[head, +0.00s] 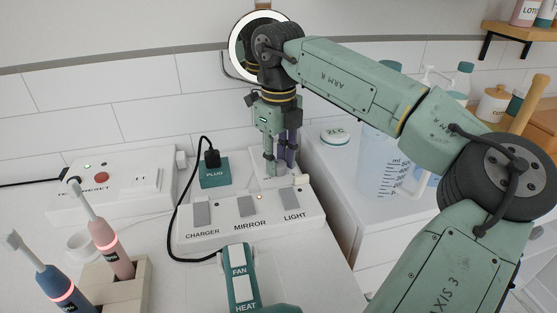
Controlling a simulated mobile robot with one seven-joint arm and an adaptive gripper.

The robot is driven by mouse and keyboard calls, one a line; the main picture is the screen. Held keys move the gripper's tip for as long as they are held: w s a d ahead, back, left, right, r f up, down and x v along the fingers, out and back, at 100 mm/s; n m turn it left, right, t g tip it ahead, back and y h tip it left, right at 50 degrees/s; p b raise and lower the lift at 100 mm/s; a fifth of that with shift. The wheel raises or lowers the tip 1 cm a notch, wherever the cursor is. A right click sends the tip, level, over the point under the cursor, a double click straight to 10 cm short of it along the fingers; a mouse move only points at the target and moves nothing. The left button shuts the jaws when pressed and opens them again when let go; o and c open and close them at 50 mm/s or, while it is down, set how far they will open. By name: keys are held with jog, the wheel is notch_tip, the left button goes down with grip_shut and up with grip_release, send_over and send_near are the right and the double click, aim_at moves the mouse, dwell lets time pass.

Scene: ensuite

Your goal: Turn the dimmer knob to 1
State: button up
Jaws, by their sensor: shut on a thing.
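My gripper (280,170) points down over a white plate (261,183) behind the row of switches. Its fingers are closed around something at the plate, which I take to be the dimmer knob. The fingers hide the knob, so its pointer and any scale numbers cannot be read. The switch panel (250,224) in front has rockers labelled CHARGER, MIRROR and LIGHT, with a small lit orange lamp near the MIRROR rocker.
A teal plug block (214,172) with a black plug and cable stands left of my gripper. A hair dryer handle (242,278) lies in front. A measuring jug (383,165) stands to the right. Toothbrushes (108,238) stand at the left, and a round mirror (243,35) is behind my arm.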

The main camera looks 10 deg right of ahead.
aim_at(279, 163)
dwell(0.3)
jog(key=o, duration=1.2)
jog(key=shift+c, duration=0.2)
notch_tip(279, 163, up, 12)
